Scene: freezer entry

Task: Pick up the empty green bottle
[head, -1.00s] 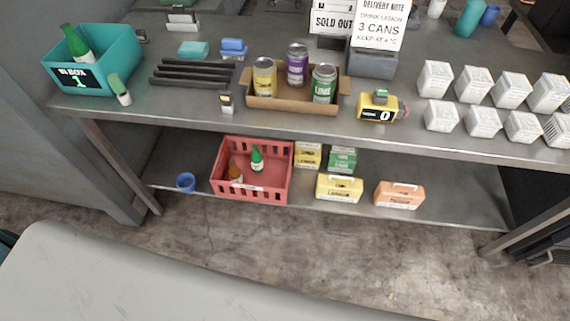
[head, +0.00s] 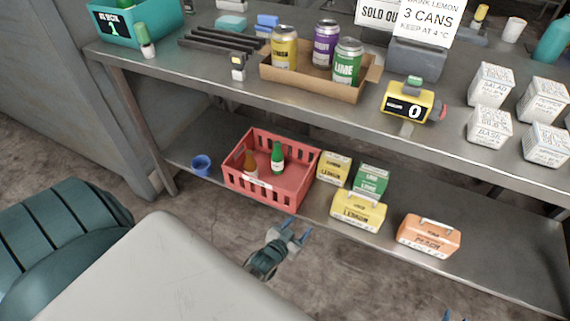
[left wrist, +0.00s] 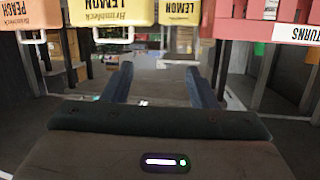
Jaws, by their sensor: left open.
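A green bottle (head: 277,158) stands in the red crate (head: 262,192) on the lower shelf, beside a brown bottle (head: 251,163). I cannot tell from here whether the green bottle is empty. My left gripper (head: 298,229) is open and empty, in front of the shelf and nearer to me than the crate's right front corner. Its two fingers (left wrist: 160,85) show apart in the left wrist view, where the image is upside down and the crate (left wrist: 268,32) with a RETURNS label is at top right. A small blue tip at the bottom edge of the head view may belong to my right gripper.
Yellow (head: 357,212), green (head: 371,181) and orange (head: 428,236) boxes stand right of the crate; a blue cup (head: 201,165) stands left. The upper shelf (head: 300,105) overhangs, carrying a can tray (head: 312,85) and white boxes. The floor in front is clear.

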